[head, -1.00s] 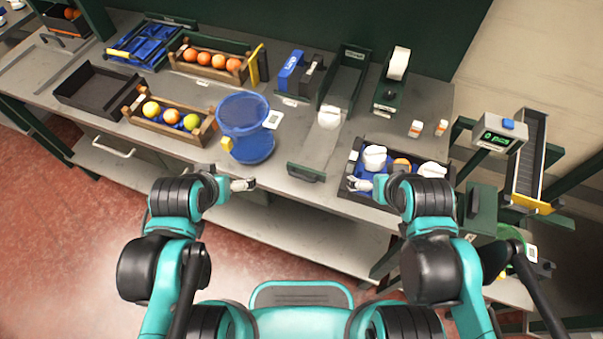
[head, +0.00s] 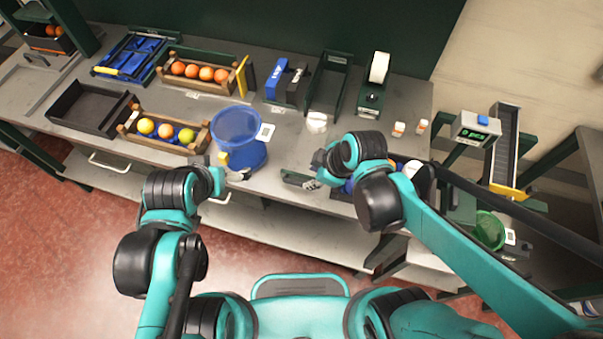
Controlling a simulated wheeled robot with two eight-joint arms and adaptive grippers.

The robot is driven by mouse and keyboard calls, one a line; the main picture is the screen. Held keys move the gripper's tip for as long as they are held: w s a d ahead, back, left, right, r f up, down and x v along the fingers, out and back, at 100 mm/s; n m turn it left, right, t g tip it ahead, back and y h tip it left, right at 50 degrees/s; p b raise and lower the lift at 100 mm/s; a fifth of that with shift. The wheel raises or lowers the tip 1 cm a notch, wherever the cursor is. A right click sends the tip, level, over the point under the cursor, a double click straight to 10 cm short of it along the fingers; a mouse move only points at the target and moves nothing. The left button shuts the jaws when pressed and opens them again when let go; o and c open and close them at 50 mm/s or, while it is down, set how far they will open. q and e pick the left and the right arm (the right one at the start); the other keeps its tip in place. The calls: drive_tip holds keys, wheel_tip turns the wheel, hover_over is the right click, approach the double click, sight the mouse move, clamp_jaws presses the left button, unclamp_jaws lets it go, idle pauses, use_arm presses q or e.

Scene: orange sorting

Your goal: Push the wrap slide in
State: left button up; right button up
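The wrap slide (head: 291,160) is a grey plate extending forward from a dark green channel (head: 327,88). Its dark front handle (head: 298,181) is near the table's front edge. A white wrapped item (head: 316,122) lies at the channel's mouth. My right gripper (head: 322,170) is beside the right end of the handle. The forearm partly hides it, and I cannot tell whether it touches the handle or is open. My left gripper (head: 243,174) is in front of the blue basket (head: 238,137), away from the slide; its fingers are too small to read.
A crate with white items is largely hidden behind my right arm. A blue and black device (head: 286,82) and a tape dispenser (head: 373,92) flank the channel. Wooden crates of oranges (head: 200,72) stand left.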

sight(299, 183)
drive_tip(key=shift+n, duration=0.4)
drive_tip(key=b+x, duration=0.1)
drive_tip(key=x, duration=0.1)
drive_tip(key=b+x, duration=0.1)
drive_tip(key=x, duration=0.2)
drive_tip(key=b+x, duration=0.1)
drive_tip(key=x, duration=0.2)
drive_tip(key=shift+s+a, duration=0.15)
drive_tip(key=shift+a, duration=0.2)
clamp_jaws()
